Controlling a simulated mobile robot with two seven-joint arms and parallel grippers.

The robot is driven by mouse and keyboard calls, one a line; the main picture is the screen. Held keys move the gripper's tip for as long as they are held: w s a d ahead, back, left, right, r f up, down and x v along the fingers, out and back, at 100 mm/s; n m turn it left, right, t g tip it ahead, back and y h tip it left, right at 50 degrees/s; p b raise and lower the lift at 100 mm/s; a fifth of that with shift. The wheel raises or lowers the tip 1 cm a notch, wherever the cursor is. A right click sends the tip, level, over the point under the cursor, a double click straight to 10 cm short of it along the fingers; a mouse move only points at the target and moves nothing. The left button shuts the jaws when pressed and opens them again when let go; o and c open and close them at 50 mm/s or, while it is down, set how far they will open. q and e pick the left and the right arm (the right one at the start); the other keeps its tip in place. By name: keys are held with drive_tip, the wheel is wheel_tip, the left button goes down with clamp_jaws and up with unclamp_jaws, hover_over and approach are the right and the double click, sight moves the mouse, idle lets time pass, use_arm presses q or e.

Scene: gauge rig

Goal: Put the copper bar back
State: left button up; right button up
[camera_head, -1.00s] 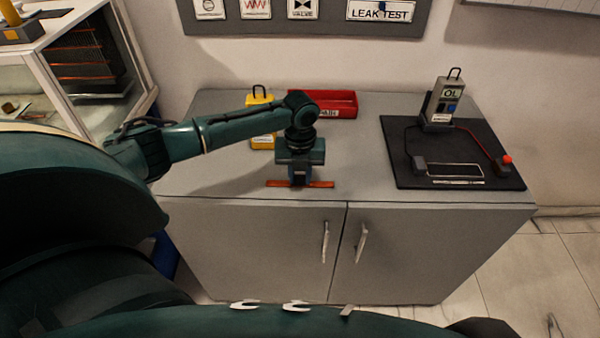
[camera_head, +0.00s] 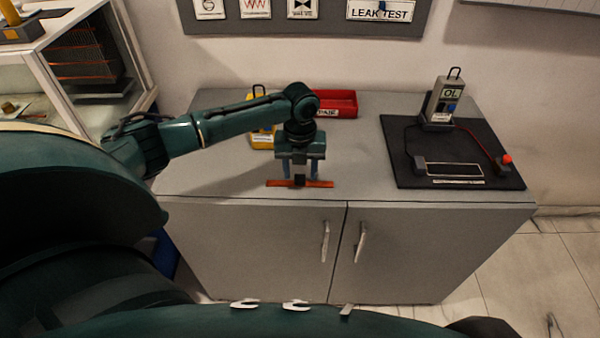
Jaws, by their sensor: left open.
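The copper bar (camera_head: 318,184) lies flat near the front edge of the grey cabinet top, left of its middle, its length running left to right. My left gripper (camera_head: 300,178) is right above the bar's middle, pointing down. Its two fingers are apart, and a dark block shows between them at the bar's middle. I cannot tell whether the fingers touch the bar. My right gripper is not in view.
A black mat (camera_head: 400,160) at the right holds a grey meter (camera_head: 440,100), a white-outlined slot between dark blocks, and a red-tipped lead. A red bin (camera_head: 340,103) and a yellow device (camera_head: 262,138) stand behind my left arm. The cabinet top (camera_head: 355,165) between bar and mat is clear.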

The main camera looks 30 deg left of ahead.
sight(301, 176)
use_arm(q)
wheel_tip(301, 176, up, 10)
drive_tip(key=s+d+f+n+t+h, duration=0.25)
drive_tip(key=d+f+n, duration=0.25)
drive_tip(key=d+f, duration=0.3)
drive_tip(key=s+d+f+n+t+h, duration=0.25)
drive_tip(key=d+f+n, duration=0.25)
drive_tip(key=d+f, duration=0.3)
drive_tip(key=s+n+t+y, duration=0.1)
drive_tip(key=s+n+t, duration=0.4)
drive_tip(key=s+n, duration=0.9)
drive_tip(key=n, duration=0.2)
drive_tip(key=shift+s+d+f+n+t+y, duration=0.15)
drive_tip(key=shift+f+n+t+y, duration=0.15)
drive_tip(key=shift+f+n, duration=0.1)
